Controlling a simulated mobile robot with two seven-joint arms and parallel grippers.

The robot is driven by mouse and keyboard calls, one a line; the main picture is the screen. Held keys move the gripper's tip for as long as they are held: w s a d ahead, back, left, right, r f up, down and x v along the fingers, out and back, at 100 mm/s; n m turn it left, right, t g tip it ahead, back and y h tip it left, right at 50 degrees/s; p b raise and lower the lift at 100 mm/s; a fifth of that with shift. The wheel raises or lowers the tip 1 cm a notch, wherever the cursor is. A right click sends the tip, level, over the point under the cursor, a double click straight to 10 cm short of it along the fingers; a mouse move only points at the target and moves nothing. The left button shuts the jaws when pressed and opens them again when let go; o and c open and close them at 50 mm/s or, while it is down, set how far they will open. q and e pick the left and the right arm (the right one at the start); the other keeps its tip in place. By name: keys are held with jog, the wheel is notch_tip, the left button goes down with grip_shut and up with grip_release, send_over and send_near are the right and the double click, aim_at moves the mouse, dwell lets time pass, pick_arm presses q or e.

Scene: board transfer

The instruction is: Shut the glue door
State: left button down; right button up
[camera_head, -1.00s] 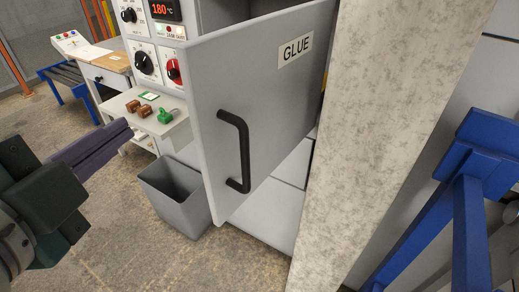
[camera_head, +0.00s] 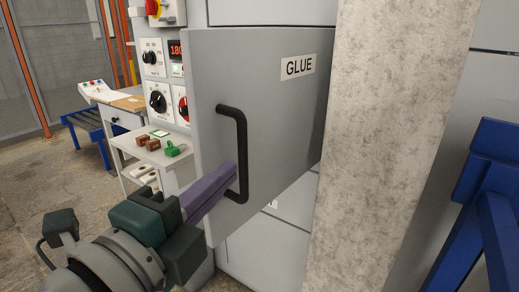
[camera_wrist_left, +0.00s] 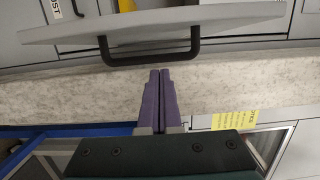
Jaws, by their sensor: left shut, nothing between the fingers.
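The glue door (camera_head: 290,110) is a grey panel with a GLUE label, standing open from the machine. Its black bar handle (camera_head: 241,150) is on the left part of its face. My left gripper (camera_head: 232,180) has purple fingers pressed together, with their tips at or very near the lower part of the handle. In the left wrist view the door (camera_wrist_left: 150,27) shows edge-on, and the shut fingertips (camera_wrist_left: 160,74) point at the handle bar (camera_wrist_left: 150,62). I cannot tell whether they touch it. My right gripper is in neither view.
A mottled pale pillar (camera_head: 385,120) stands just right of the door. A blue frame (camera_head: 490,180) is at the far right. Left of the door are the control panel (camera_head: 157,75) and a small shelf (camera_head: 150,150) with brown and green items.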

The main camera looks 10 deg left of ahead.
aim_at(206, 162)
pick_arm(q)
jog(key=w+a, duration=0.2)
jog(key=w, duration=0.1)
jog(key=shift+w+a+p, duration=0.15)
jog(key=shift+a+p, duration=0.15)
jog(key=shift+w+a, duration=0.15)
jog(key=shift+a, duration=0.2)
